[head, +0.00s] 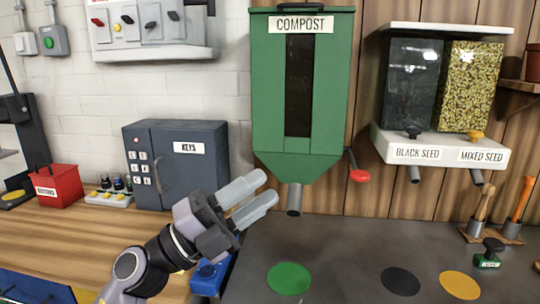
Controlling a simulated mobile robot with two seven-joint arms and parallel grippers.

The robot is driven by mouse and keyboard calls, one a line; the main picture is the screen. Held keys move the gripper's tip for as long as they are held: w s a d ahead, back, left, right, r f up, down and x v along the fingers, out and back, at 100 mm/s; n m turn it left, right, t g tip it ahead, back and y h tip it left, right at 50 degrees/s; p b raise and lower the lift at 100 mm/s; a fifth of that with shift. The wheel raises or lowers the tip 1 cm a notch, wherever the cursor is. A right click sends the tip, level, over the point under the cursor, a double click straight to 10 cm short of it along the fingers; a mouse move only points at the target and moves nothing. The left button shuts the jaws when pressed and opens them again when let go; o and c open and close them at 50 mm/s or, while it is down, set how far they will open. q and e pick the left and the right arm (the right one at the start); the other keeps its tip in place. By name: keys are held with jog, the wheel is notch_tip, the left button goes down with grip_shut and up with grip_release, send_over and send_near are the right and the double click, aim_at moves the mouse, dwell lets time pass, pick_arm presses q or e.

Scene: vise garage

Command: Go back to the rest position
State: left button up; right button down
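My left gripper (258,196) comes in from the lower left and reaches over the seam between the wooden bench and the dark worktop. Its two pale fingers are apart with a gap between them, and I see nothing held there. The fingertips point right, in front of the green compost dispenser (268,110) and a little left of its grey spout (294,199). My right gripper does not show.
A dark key cabinet (205,178) stands behind the gripper. A blue object (209,275) is partly hidden under my arm. A red-handled lever (359,176) sticks out beside the compost dispenser. Green (289,278), black (400,281) and yellow (460,285) discs mark the worktop, otherwise clear centrally.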

pick_arm(q)
jog(key=a+f+n+t+y+p, duration=0.1)
jog(key=a+f+n+t+y, duration=0.45)
jog(key=f+n+y, duration=0.4)
jog(key=a+f+n+t+y, duration=0.5)
jog(key=a+f+n+y, duration=0.15)
jog(key=f+n, duration=0.65)
jog(key=s+a+f+n+g+y, duration=0.1)
jog(key=s+a+f+n+g, duration=0.2)
jog(key=s+f, duration=0.6)
jog(key=s+a+f+n+g+y+p, duration=0.1)
jog(key=s+a+f+n+g+y, duration=0.1)
jog(key=s+f+g, duration=0.4)
jog(key=s+a+f+n, duration=0.1)
jog(key=s+f+n, duration=0.1)
jog(key=f, duration=0.4)
jog(key=shift+s+y, duration=0.3)
jog(key=shift+s, duration=0.55)
